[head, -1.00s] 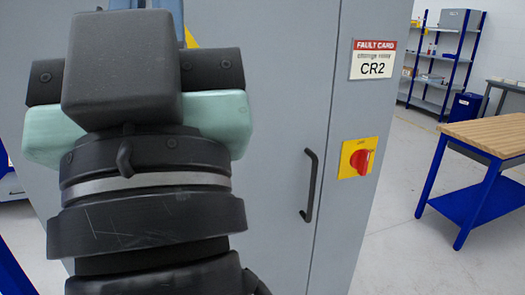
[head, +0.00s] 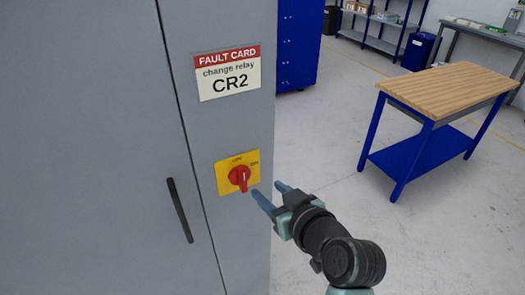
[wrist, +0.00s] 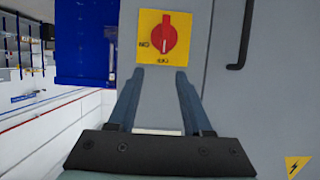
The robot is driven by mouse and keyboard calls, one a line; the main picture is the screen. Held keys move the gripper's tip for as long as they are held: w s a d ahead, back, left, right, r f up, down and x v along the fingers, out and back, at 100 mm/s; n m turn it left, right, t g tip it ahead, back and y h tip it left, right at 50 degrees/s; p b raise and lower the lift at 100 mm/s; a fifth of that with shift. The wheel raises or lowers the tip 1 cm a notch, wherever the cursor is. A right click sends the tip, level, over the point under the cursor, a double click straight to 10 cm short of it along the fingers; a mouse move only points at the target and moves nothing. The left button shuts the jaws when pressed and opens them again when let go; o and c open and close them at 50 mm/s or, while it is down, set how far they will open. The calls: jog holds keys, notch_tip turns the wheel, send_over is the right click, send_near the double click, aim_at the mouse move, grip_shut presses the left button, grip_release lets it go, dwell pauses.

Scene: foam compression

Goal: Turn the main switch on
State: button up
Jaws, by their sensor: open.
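The main switch is a red rotary knob (head: 239,178) on a yellow plate (head: 223,187), fixed to the grey cabinet's (head: 230,125) narrow right-hand panel. I cannot tell whether the fingers touch the plate. Small lettering on the plate is hard to read.
A black door handle (head: 180,210) stands out left of the switch. A fault card (head: 229,73) reading CR2 is above it. A blue workbench with wooden top (head: 450,90) is at right, with shelves (head: 378,40) behind. Floor between cabinet and bench is clear.

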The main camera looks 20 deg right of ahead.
aim_at(244, 174)
jog(key=p+x, duration=0.1)
jog(key=x, duration=0.3)
jog(key=p+x, duration=0.1)
jog(key=x, duration=0.3)
jog(key=p+x, duration=0.1)
jog(key=x, duration=0.3)
jog(key=shift+w+a+f, duration=0.25)
jog(key=shift+w+a, duration=0.05)
jog(key=shift+a, duration=0.1)
grip_shut()
